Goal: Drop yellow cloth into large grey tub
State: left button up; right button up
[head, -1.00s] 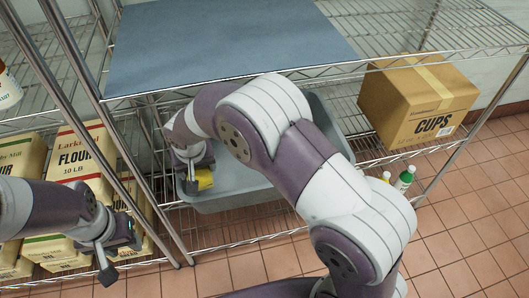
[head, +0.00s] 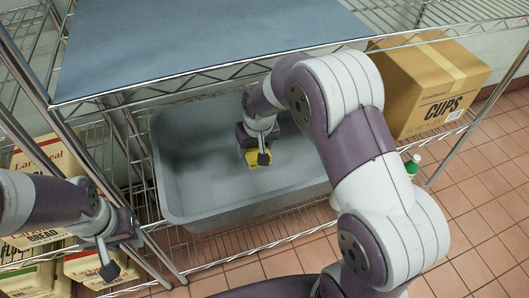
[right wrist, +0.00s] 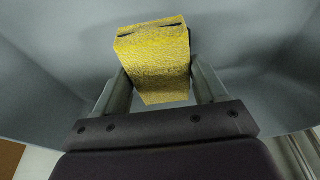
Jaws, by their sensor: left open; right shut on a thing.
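The large grey tub (head: 185,205) sits on a low wire shelf in the middle of the head view. My right gripper (head: 262,158) reaches down over the inside of the tub, shut on the yellow cloth (head: 259,159). In the right wrist view the yellow cloth (right wrist: 153,62) is a folded block between the two fingers of my right gripper (right wrist: 155,85), with the grey tub wall (right wrist: 250,50) around it. How high the cloth is above the tub floor is hard to tell. My left gripper (head: 112,258) is open and empty at the lower left, outside the tub.
A grey-blue sheet (head: 200,45) covers the shelf above the tub's back. A cardboard CUPS box (head: 430,85) stands right of the tub, and a green-capped bottle (head: 412,165) is by it.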

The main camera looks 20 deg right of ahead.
aim_at(266, 147)
jog(key=shift+d, duration=1.05)
jog(key=f+b, duration=0.1)
jog(key=f, duration=0.1)
jog(key=f+b, duration=0.1)
jog(key=shift+d+f, duration=0.35)
jog(key=shift+r, duration=0.1)
jog(key=shift+f, duration=0.6)
jog(key=o, duration=0.9)
jog(key=shift+o, duration=0.2)
jog(key=shift+r, duration=0.15)
